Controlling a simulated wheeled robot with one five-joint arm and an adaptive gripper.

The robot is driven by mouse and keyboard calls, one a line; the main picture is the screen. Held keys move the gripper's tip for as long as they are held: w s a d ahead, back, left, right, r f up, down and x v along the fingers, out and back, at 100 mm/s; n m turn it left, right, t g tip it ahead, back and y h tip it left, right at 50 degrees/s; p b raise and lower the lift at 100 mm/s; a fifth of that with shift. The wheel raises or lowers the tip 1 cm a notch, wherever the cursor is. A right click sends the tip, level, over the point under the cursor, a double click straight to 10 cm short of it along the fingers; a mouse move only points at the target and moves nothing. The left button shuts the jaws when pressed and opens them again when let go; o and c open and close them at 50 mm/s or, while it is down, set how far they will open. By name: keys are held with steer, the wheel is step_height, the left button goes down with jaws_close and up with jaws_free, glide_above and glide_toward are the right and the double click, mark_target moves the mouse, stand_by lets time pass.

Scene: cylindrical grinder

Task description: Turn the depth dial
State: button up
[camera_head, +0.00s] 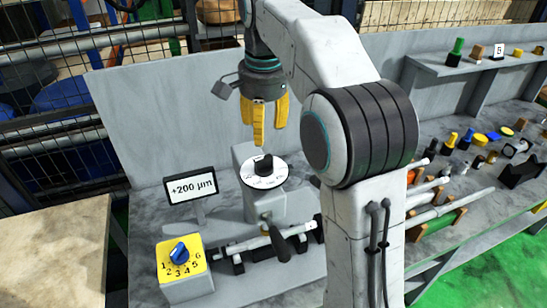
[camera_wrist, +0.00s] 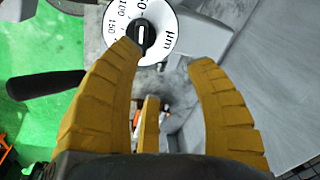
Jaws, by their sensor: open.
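The depth dial (camera_head: 250,178) is a white disc with a black knob on top, set on a grey housing. In the wrist view the dial (camera_wrist: 165,24) shows at the top, with µm, 50, 100 and 150 printed on it and a white pointer line on the knob. My gripper (camera_head: 265,140) has yellow fingers that point down above the dial, apart from it. In the wrist view my gripper (camera_wrist: 164,54) is open and empty, with the left fingertip overlapping the dial's lower edge in the picture.
A yellow block with a blue knob (camera_head: 180,251) numbered 1 to 6 stands at the front left. A black-handled lever (camera_head: 275,242) is below the dial. Right bench holds several small parts and a shelf (camera_head: 470,70).

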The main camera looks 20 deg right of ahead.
mark_target(266, 159)
steer(key=shift+s+a+m+g, duration=0.2)
steer(key=shift+s+m+g, duration=0.3)
steer(key=shift+s+m, duration=0.6)
steer(key=shift+s+f+m, duration=0.15)
steer(key=shift+m, duration=0.85)
steer(key=shift+f+b, duration=0.55)
steer(key=shift+f, duration=3.05)
steer(key=shift+o, duration=0.3)
jaws_close()
